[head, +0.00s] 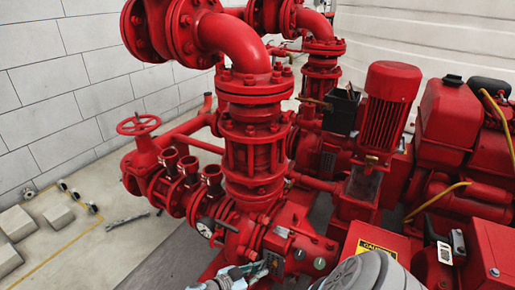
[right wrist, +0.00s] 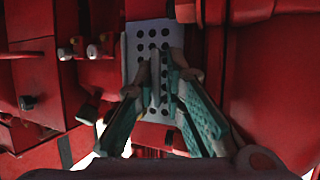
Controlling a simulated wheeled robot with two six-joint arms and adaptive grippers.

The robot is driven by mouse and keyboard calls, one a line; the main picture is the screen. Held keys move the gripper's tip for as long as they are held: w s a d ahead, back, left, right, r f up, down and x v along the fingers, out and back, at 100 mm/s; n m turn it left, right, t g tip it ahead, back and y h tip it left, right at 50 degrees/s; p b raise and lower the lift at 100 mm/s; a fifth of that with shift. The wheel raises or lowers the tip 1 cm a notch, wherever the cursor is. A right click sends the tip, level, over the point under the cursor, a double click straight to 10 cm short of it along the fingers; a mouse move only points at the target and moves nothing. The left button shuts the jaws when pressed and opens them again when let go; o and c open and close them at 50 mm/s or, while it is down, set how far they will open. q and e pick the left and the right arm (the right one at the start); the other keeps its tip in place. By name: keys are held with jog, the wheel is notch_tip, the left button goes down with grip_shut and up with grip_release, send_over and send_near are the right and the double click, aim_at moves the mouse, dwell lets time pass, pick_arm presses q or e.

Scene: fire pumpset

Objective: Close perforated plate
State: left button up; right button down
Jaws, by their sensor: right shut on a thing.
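The perforated plate (right wrist: 132,70) is a light grey panel with rows of round dark holes, seen in the middle of the right wrist view, framed by red pump parts. My right gripper (right wrist: 157,72), with teal fingers, reaches up to the plate from below. Its fingertips are close together on a narrow raised part of the plate, and the fingers cover the plate's lower part. In the head view my right gripper (head: 258,269) is low at the bottom edge, against the red pump casing; the plate cannot be made out there. My left gripper is not in view.
A pressure gauge (head: 205,228) and a red vertical pipe (head: 255,150) stand close by the gripper. A red motor (head: 385,105) and a red box with a yellow caution label (head: 375,247) are to the right. Bolts (right wrist: 66,52) stick out left of the plate.

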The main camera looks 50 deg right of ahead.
jog(key=shift+s+g, duration=0.3)
jog(key=c, duration=1.8)
grip_release()
jog(key=shift+s+d, duration=0.1)
jog(key=shift+w, duration=0.35)
